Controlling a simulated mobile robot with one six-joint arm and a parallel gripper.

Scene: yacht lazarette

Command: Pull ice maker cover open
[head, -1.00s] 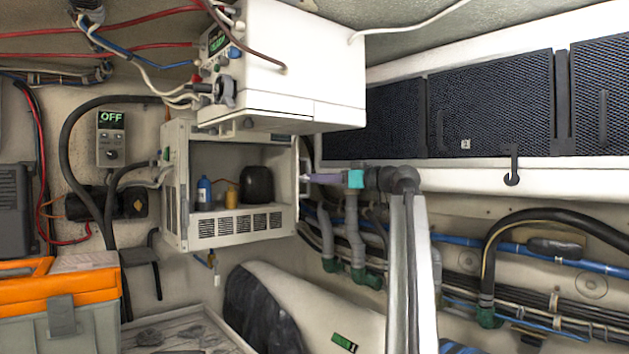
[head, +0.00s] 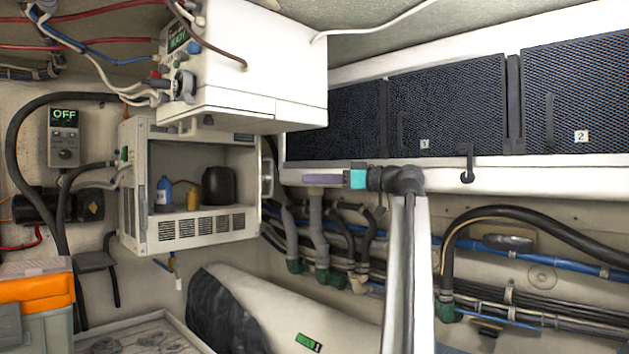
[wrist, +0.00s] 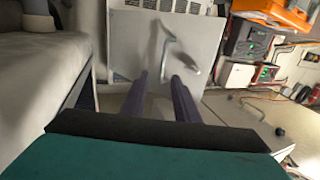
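A pale open-fronted box (head: 205,235), apparently the ice maker, hangs at the left in the head view. Its inside is exposed, with a blue bottle (head: 164,192), a small yellow bottle (head: 193,197) and a black container (head: 220,186). Its cover (head: 267,163) stands swung out at the right side, seen nearly edge-on. In the wrist view a light panel (wrist: 205,40), apparently this cover, carries a metal handle (wrist: 184,62). My gripper (head: 304,179) is to the right of the cover, apart from it. Its purple fingers (wrist: 160,76) are spread and empty, pointing toward the handle.
A white unit (head: 265,75) with a green display hangs just above the box. Dark mesh panels (head: 447,105) line the right wall above a white ledge with a hook (head: 467,165). Pipes and hoses (head: 317,235) run below. An orange-lidded toolbox (head: 35,288) stands at lower left.

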